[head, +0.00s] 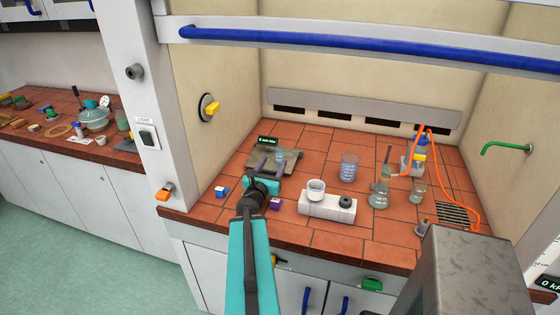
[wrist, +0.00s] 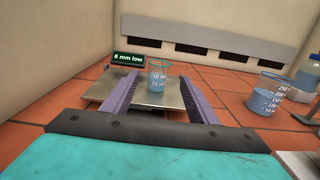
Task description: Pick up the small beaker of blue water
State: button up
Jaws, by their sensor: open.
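I cannot tell whether the fingertips reach beside the beaker. Nothing is held. In the head view my gripper (head: 271,168) is over the front of the plate.
A small display (wrist: 128,59) beside the plate reads "6 mm low". A larger beaker of bluish liquid (head: 349,169) stands to the right. Red tiles between are partly clear.

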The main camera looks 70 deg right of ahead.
aim_at(278, 153)
jog(key=shift+w+d+b, duration=0.15)
jog(key=shift+d+b, duration=0.45)
jog(key=shift+b, duration=2.45)
jog(key=shift+d+b, duration=1.15)
jog(key=shift+d, duration=0.15)
jog(key=shift+d+r, duration=0.1)
jog(key=shift+w+d+r+p, duration=0.1)
jog(key=shift+d+p, duration=0.25)
jog(key=shift+d, duration=0.45)
jog(key=shift+w+d+r+p, duration=0.1)
jog(key=shift+d+p, duration=0.2)
jog(key=shift+d, duration=0.45)
jog(key=shift+d+f, duration=0.1)
jog(key=shift+d, duration=0.95)
jog(key=c, duration=1.2)
jog(key=shift+o, duration=0.2)
